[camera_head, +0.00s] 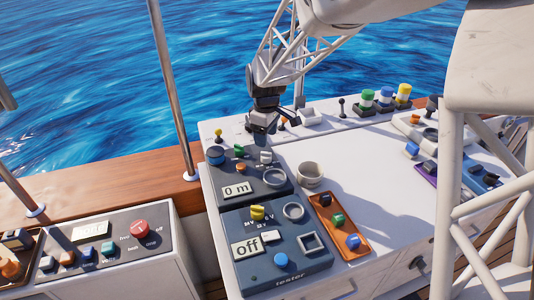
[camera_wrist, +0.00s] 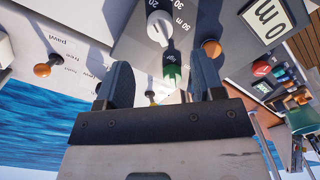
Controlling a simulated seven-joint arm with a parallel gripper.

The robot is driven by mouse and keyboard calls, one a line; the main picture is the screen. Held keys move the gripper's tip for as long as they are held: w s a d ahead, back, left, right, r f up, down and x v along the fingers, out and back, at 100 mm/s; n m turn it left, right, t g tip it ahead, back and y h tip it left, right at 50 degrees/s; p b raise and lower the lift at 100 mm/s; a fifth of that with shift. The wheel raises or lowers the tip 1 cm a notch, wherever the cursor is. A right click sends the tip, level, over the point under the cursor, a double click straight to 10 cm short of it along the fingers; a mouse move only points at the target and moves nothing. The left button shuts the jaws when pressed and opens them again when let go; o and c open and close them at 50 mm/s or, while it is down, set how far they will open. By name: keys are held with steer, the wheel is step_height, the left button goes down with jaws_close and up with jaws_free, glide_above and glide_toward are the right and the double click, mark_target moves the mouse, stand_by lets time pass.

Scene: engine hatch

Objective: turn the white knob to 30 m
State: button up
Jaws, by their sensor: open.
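The white knob (camera_wrist: 158,28) sits on a dark grey panel face near the top of the wrist view. The marks 20, 30 and 50 m are printed around it. In the head view the white knob (camera_head: 265,157) is at the panel's upper right. My gripper (camera_head: 263,138) hangs just above and behind it. In the wrist view my gripper (camera_wrist: 162,76) is open, its two fingers apart and empty, with the knob beyond the fingertips.
A green control (camera_wrist: 172,72) shows between the fingers, and an orange knob (camera_wrist: 212,48) beside them. A tester box (camera_head: 290,283) and a grey cup (camera_head: 310,174) stand nearby. The white top right of the cup is bare.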

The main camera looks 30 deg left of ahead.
mark_target(266, 153)
steer(key=shift+f, duration=0.1)
steer(key=shift+f, duration=3.8)
steer(key=c, duration=0.9)
